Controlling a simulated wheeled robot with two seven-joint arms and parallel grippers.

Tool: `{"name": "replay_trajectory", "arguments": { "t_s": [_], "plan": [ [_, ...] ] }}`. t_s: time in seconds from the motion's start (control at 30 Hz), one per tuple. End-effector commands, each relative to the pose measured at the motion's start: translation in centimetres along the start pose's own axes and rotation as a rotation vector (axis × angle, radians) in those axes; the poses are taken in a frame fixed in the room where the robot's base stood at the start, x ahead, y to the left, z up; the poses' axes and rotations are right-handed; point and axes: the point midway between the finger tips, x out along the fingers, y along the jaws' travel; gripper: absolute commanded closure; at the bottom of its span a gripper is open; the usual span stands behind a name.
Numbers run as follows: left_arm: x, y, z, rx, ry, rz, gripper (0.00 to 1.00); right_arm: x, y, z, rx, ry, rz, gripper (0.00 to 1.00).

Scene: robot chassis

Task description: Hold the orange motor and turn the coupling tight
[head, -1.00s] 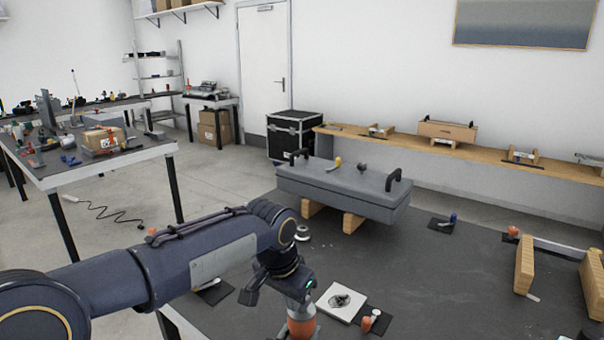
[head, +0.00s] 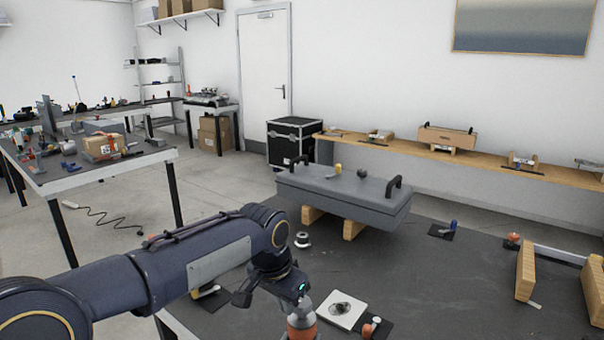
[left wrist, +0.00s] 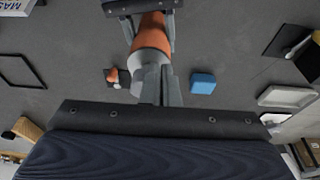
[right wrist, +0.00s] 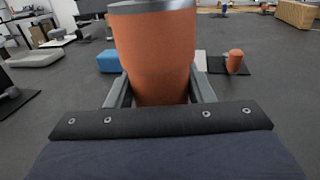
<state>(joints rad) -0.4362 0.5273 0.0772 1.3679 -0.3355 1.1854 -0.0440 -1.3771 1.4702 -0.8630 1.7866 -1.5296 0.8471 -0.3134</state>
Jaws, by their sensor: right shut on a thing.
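The orange motor (head: 303,332) is upright at the bottom edge of the head view, with the silver coupling (head: 301,308) on top. My right gripper (right wrist: 160,92) is shut on the motor's orange body in the right wrist view. My left gripper (head: 283,288) is beside the coupling's upper part in the head view. In the left wrist view, my left fingers (left wrist: 158,85) are close together beside the pale coupling (left wrist: 138,78); whether they hold it is unclear. The right gripper's fingers also flank the motor (left wrist: 152,40) there.
A white plate (head: 333,317) with a dark part lies right of the motor, near a small orange-and-silver piece (head: 368,329) on a black mat. A grey block (head: 345,200) on wooden supports stands farther back. A blue block (left wrist: 202,83) lies nearby.

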Motion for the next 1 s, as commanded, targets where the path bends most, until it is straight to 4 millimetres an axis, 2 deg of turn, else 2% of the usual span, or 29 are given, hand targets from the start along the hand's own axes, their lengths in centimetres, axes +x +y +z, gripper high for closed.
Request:
{"name": "replay_trajectory", "arguments": {
  "t_s": [0.37,0.8,1.0],
  "plan": [
    [-0.6,-0.3,0.5,-0.001,0.006,-0.001,1.0,-0.1,0.1,0.1,-0.001,-0.002,0.002,0.97],
    [-5.4,-0.2,-0.7,0.001,0.004,0.0,1.0,0.0,0.0,0.0,-0.001,-0.001,0.001,0.97],
    [-6.1,-0.2,-0.8,0.001,0.001,0.001,1.0,0.0,0.0,0.0,-0.001,-0.001,0.001,0.97]
  ]
}}
